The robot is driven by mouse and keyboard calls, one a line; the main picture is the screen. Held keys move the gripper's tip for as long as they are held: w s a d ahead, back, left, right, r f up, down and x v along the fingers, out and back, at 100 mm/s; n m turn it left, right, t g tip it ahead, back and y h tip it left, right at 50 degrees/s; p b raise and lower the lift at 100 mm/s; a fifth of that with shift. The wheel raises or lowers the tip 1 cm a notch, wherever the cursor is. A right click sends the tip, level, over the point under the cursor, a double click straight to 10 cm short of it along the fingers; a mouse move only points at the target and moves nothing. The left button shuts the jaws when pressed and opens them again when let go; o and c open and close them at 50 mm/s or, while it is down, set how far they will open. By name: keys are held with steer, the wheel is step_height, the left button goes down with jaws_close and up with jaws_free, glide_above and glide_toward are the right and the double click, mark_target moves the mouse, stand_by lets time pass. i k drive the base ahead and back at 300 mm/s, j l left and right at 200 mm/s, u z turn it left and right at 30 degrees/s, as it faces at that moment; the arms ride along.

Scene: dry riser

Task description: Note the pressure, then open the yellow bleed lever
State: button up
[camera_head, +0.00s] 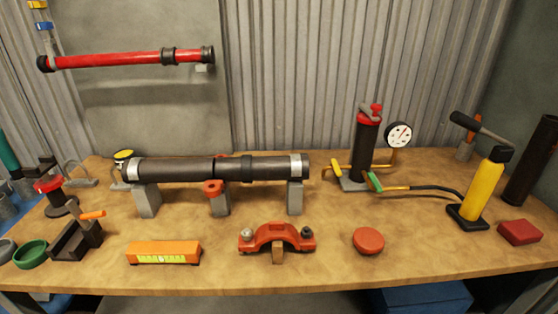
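A white round pressure gauge (399,135) stands upright on a brass-coloured pipe at the right of the bench. Its dial is too small to read. Beside it is a black cylinder (366,146) with a red top on a grey base. A yellow lever (337,168) sticks out low at the cylinder's left side. A green lever (373,182) sits in front of the cylinder, where a black hose joins. My gripper is not in view.
A yellow hand pump (484,190) with a black handle stands right, on the workbench (330,270). A dark pipe (190,168) rests on grey supports at left. In front lie an orange level (163,252), a red clamp (277,237) and a red disc (368,240).

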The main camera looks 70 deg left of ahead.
mark_target(333, 163)
steer(key=u, duration=1.95)
